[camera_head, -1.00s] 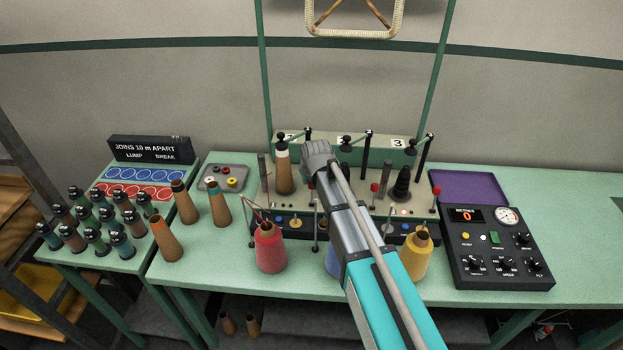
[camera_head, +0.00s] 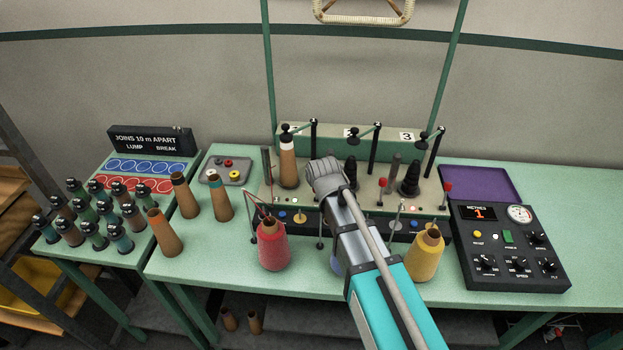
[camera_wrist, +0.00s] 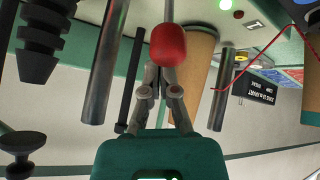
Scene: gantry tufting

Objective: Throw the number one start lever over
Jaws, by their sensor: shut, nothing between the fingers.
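The number one start lever shows in the wrist view as a red knob (camera_wrist: 168,45) on a grey stem. In the head view it is hidden behind my gripper (camera_head: 325,175). In the wrist view my gripper (camera_wrist: 163,80) is shut and empty, its fingers close to the knob; I cannot tell whether they touch. The brown cone (camera_head: 288,168) at the first winding position stands just left of my gripper, and shows behind the knob in the wrist view (camera_wrist: 198,75). The levers for positions two (camera_head: 383,183) and three (camera_head: 447,188) have red knobs too.
A red yarn cone (camera_head: 273,246) and a yellow one (camera_head: 426,255) stand in front of the machine. A control box (camera_head: 510,262) at right reads 1. Bare brown cones (camera_head: 164,232) stand at left. A dark spindle (camera_head: 410,178) and guide posts rise nearby.

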